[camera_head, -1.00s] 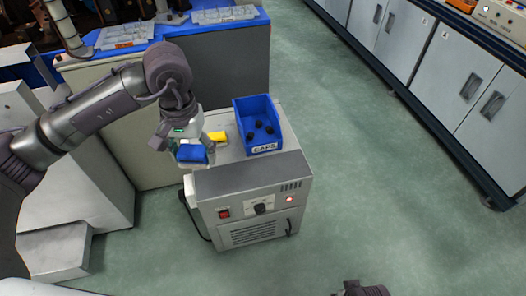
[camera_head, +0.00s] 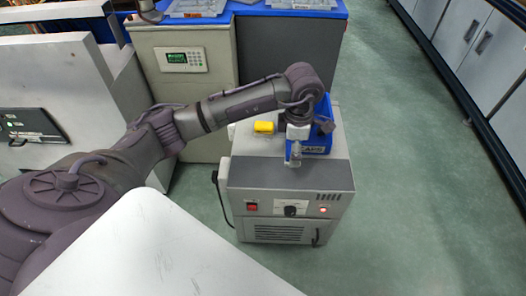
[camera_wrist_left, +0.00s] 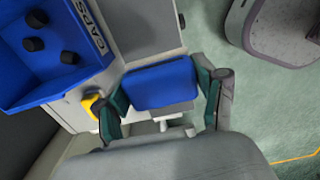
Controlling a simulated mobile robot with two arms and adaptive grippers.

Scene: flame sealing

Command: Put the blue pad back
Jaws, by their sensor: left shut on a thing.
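The blue pad (camera_wrist_left: 160,84) is a blue block between the two fingers of my left gripper (camera_wrist_left: 157,90) in the left wrist view. The gripper is shut on it. In the head view my left gripper (camera_head: 295,148) is above the machine's top, in front of the blue caps bin, and I cannot make out the pad there. My right gripper is not in view.
The grey machine (camera_head: 290,182) has a front panel with a knob and a red switch. The blue caps bin (camera_head: 317,146) stands on it, partly hidden by my arm; black caps show inside in the wrist view. Open floor (camera_head: 410,170) lies to the right.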

